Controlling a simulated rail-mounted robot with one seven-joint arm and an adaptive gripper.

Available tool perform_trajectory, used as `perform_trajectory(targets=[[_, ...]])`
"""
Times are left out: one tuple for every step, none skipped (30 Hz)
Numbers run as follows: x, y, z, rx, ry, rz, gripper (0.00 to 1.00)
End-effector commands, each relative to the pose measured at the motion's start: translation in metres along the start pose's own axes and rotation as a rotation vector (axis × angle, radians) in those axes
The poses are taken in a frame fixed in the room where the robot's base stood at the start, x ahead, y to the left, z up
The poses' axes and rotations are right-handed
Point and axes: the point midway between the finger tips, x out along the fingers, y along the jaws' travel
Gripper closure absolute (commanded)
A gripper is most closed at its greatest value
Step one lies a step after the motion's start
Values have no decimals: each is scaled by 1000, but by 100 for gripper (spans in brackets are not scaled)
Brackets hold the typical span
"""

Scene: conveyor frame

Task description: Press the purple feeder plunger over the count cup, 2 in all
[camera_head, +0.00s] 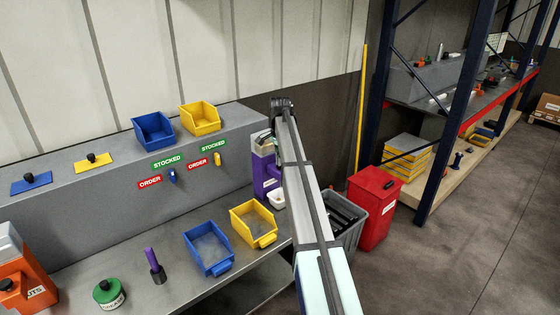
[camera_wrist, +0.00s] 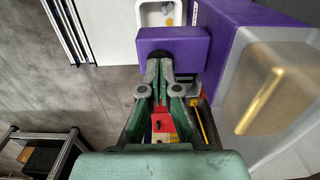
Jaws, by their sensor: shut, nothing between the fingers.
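The purple feeder (camera_head: 266,174) stands at the right end of the bench, partly hidden behind my arm. The white count cup (camera_head: 276,199) sits at its foot. In the wrist view, the purple feeder body (camera_wrist: 225,40) is on the right with a clear hopper. A purple block, apparently the plunger (camera_wrist: 173,42), juts left from the body.
Blue (camera_head: 209,252) and yellow (camera_head: 254,224) bins sit on the bench left of the feeder. A grey bin (camera_head: 347,222) and a red bin (camera_head: 376,208) stand right of the bench. Open floor lies farther right.

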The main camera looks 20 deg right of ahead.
Motion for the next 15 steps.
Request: perform_trajectory(targets=[[-6, 0, 0, 0, 0, 0, 100], [-8, 0, 0, 0, 0, 0, 100], [-12, 0, 0, 0, 0, 0, 100], [-15, 0, 0, 0, 0, 0, 100], [-18, 0, 0, 0, 0, 0, 100], [-22, 0, 0, 0, 0, 0, 100], [-24, 0, 0, 0, 0, -1, 100], [-27, 0, 0, 0, 0, -1, 100], [-31, 0, 0, 0, 0, 0, 100], [-34, 0, 0, 0, 0, 0, 100], [-36, 0, 0, 0, 0, 0, 100], [-40, 0, 0, 0, 0, 0, 100], [-43, 0, 0, 0, 0, 0, 100], [-45, 0, 0, 0, 0, 0, 100], [-49, 0, 0, 0, 0, 0, 100]])
